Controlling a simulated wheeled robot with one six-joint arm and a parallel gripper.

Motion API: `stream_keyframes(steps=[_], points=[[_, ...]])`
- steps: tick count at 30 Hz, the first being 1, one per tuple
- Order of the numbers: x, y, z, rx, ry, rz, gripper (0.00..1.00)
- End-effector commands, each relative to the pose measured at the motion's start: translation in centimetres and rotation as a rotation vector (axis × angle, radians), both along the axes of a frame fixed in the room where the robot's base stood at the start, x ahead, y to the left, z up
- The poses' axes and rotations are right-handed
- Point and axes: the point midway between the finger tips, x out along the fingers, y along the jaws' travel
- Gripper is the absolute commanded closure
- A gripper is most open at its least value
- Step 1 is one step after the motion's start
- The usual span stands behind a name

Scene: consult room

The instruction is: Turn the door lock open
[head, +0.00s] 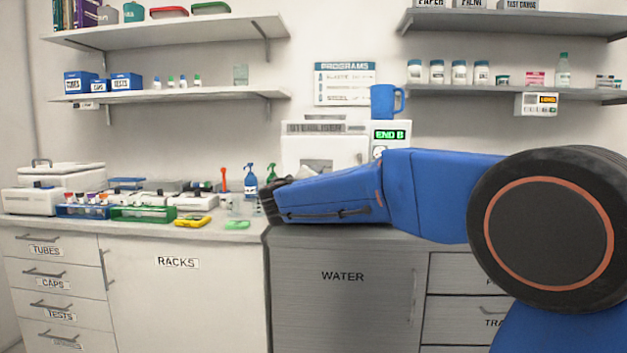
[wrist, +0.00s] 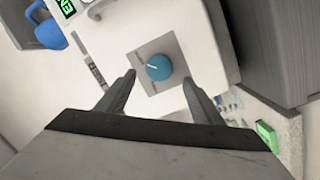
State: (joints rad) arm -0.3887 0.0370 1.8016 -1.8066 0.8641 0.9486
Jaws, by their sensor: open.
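The door lock is a round blue knob (wrist: 159,67) with a pale pointer mark, on a grey square plate (wrist: 136,60) on the white machine's front. The white steriliser (head: 297,152) stands on the counter and its display (head: 389,135) reads "END B". The knob is not visible in the head view, where my arm covers part of the machine. My gripper (wrist: 160,80) is open and faces the knob, with one fingertip on each side of it in the picture. Whether the fingers touch the knob cannot be told. The gripper also shows in the head view (head: 269,201).
A blue mug (head: 384,101) stands on top of the steriliser. Left along the counter are spray bottles (head: 250,182), a green item (head: 237,225), a yellow item (head: 193,221) and tube racks (head: 142,212). Shelves (head: 170,96) hang above. Cabinets (head: 342,300) lie below.

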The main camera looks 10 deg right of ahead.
Motion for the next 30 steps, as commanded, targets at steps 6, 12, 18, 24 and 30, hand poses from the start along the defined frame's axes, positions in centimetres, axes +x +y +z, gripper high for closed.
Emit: stream_keyframes(steps=[6,12,18,24,30], points=[[3.2,-1.6,0.0,-0.001,-0.001,-0.002,0.39],[4.9,-2.3,0.0,-0.001,0.000,-0.001,0.39],[5.3,-2.6,0.0,0.000,-0.001,-0.001,0.39],[5.3,-2.5,0.0,0.000,-0.001,-0.001,0.42],[5.3,-2.5,0.0,0.000,0.000,0.000,0.81]])
